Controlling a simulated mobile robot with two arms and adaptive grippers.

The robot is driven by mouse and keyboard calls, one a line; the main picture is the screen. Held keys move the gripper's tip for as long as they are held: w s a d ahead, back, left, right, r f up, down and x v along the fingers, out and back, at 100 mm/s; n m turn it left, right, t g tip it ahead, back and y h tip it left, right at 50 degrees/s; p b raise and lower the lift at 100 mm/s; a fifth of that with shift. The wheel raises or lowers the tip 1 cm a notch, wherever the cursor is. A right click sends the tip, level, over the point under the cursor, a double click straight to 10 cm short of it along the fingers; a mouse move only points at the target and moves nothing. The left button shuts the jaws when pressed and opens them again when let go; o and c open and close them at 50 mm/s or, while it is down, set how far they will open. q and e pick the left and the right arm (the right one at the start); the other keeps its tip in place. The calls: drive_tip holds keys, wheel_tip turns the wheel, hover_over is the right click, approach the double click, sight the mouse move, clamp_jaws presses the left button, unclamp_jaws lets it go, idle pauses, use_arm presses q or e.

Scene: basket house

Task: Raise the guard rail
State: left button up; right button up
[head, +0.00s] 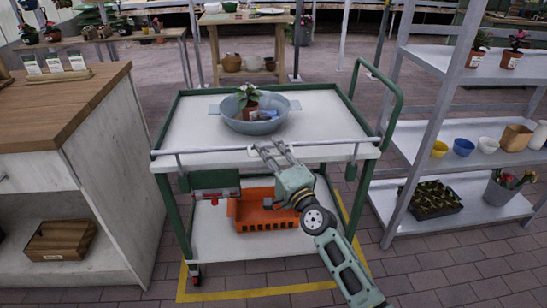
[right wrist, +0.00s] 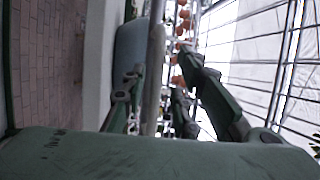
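The guard rail (head: 215,150) is a thin grey bar along the near edge of the green-framed cart's white top shelf (head: 185,118). It runs roughly level with that edge, with a bracket near each end. My right gripper (head: 272,149) is at the middle of the rail, reaching in from the front. In the right wrist view, the rail (right wrist: 153,65) passes between the two spread fingers, nearer the left one, with a gap to the right finger. Whether it touches the left finger is unclear. My left gripper is not in view.
A blue-grey basin (head: 255,122) holding a potted plant stands on the top shelf. An orange crate (head: 262,220) is on the lower shelf. A green push handle (head: 395,110) rises at the cart's right. A wooden-topped counter (head: 65,105) stands left, metal shelving (head: 440,75) right.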

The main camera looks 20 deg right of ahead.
drive_tip(key=v, duration=1.2)
